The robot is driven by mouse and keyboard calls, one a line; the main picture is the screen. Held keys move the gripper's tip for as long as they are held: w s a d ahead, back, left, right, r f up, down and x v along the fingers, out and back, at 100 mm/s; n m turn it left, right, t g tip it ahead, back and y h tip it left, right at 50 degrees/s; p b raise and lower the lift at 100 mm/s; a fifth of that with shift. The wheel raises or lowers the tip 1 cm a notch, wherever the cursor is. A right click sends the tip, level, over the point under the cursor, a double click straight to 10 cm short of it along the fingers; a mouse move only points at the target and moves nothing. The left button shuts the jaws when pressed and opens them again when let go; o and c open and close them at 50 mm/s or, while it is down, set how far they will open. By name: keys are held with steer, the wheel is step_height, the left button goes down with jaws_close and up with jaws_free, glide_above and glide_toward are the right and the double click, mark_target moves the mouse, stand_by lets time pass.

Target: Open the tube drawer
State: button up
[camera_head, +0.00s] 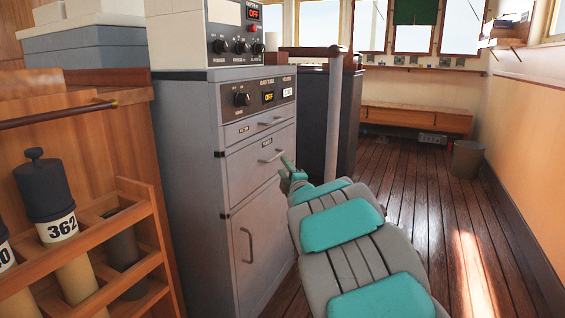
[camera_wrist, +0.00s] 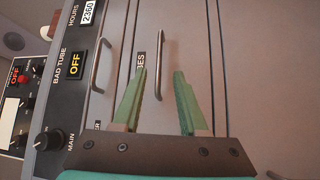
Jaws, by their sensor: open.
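The tube drawer (camera_head: 245,172) is the second drawer down in the grey cabinet, and its front looks flush and closed. Its bar handle (camera_head: 271,157) is near my gripper (camera_head: 288,162), which reaches in from the right. In the wrist view, turned sideways, the drawer's handle (camera_wrist: 160,82) lies in line between the two green fingertips of my gripper (camera_wrist: 160,72). The label beside it reads "BES", its start hidden by a finger. The fingers are open with nothing held; I cannot tell whether they touch the handle.
A shallower drawer (camera_head: 247,131) with its own handle sits above, and a cupboard door (camera_head: 250,232) below. A control panel (camera_head: 260,94) tops the cabinet. A wooden rack (camera_head: 134,216) with tubes stands left. A grey post (camera_head: 334,120) rises behind my arm.

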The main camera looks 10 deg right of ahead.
mark_target(276, 157)
steer(key=w, duration=0.2)
steer(key=w+a, duration=0.1)
steer(key=w, duration=0.2)
steer(key=w+r, duration=0.1)
steer(key=w, duration=0.1)
steer(key=shift+w+a+r, duration=0.1)
steer(key=shift+w+a, duration=0.1)
steer(key=shift+w, duration=0.2)
jaws_close()
stand_by(1.3)
